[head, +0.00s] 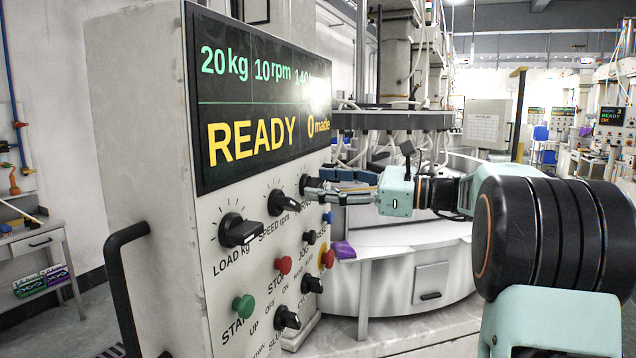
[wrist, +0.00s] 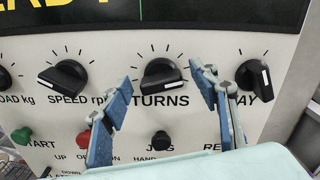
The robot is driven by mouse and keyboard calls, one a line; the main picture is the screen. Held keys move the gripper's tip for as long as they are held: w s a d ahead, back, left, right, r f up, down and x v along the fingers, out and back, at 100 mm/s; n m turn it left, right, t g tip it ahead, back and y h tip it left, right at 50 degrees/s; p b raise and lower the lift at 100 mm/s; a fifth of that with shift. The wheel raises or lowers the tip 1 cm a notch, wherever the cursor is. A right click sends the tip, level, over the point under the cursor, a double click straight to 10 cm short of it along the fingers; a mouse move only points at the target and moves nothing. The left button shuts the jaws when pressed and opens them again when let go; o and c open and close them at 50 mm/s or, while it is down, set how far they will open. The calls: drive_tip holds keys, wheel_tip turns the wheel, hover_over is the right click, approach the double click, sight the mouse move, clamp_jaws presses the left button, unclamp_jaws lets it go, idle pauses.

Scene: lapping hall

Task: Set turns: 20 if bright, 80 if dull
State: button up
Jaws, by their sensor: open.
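The black TURNS knob (wrist: 162,76) is on the white panel in the wrist view. My gripper (wrist: 162,92) is open, one blue-padded finger on each side of this knob; I cannot tell whether they touch it. In the head view my gripper (head: 312,191) is at the panel's upper right knob, largely covering it. The display (head: 262,95) reads 20 kg, 10 rpm, a turns figure starting 140 partly lost in glare, READY and 0 made. No part clearly identifiable as bright or dull shows.
The LOAD knob (head: 238,231) and SPEED knob (head: 281,202) are left of TURNS; another knob (wrist: 253,77) is right. Below are a green START button (head: 243,306), a red button (head: 283,265) and smaller switches. A black handle (head: 118,285) sticks out at the panel's left. A round machine stands behind.

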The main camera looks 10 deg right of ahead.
drive_tip(key=shift+x, duration=0.8)
drive_tip(key=shift+c, duration=0.6)
drive_tip(key=c, duration=1)
drive_tip(key=shift+c, duration=0.2)
